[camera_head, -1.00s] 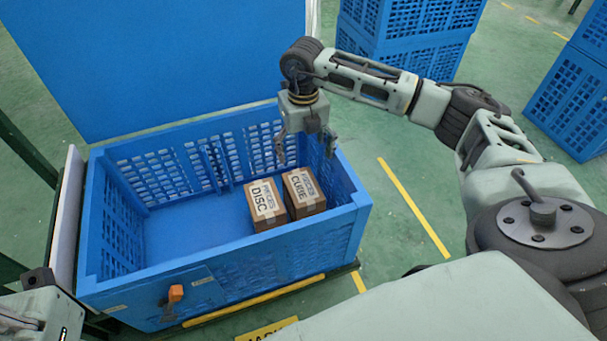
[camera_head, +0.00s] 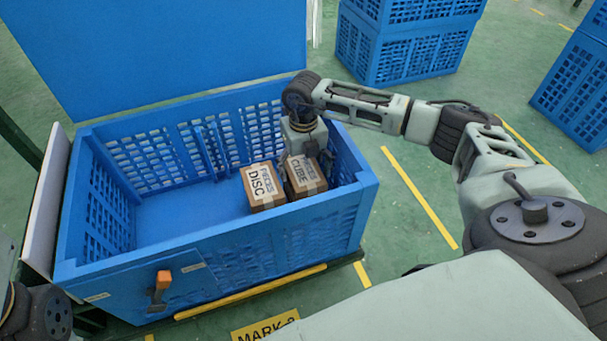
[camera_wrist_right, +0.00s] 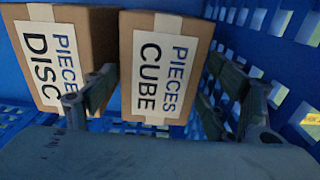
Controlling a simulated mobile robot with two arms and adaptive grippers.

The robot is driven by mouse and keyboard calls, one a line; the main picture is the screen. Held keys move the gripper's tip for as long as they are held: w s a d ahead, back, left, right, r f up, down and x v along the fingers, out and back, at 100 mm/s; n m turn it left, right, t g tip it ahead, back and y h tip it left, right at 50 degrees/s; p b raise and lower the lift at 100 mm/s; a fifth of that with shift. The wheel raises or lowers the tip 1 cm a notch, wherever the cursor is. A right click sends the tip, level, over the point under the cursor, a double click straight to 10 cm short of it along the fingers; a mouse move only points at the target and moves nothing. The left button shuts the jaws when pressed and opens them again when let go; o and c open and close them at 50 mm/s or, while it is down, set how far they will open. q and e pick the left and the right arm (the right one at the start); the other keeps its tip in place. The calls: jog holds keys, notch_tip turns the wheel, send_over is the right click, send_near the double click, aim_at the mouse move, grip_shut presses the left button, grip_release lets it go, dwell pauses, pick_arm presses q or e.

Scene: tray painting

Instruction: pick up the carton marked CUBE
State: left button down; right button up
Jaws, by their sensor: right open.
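The carton marked CUBE (camera_head: 304,178) is a brown box with a white label, standing in the right part of the blue crate (camera_head: 120,274). It also shows large in the right wrist view (camera_wrist_right: 160,72). The carton marked DISC (camera_head: 263,188) stands close on its left. My right gripper (camera_head: 306,162) is open and points down at the CUBE carton. In the right wrist view its fingers (camera_wrist_right: 158,98) are on either side of this carton, the left one between the two cartons. Contact cannot be told. My left gripper is not in view.
The crate's right wall (camera_head: 352,165) is close to my right gripper. The crate floor (camera_head: 185,215) left of the cartons is clear. Stacked blue crates (camera_head: 405,45) stand behind on the green floor, and another stack (camera_head: 575,95) is at the right.

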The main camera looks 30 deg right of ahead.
jog(key=shift+c, duration=0.3)
jog(key=c, duration=1.7)
jog(key=shift+c, duration=0.4)
jog(key=shift+r, duration=0.1)
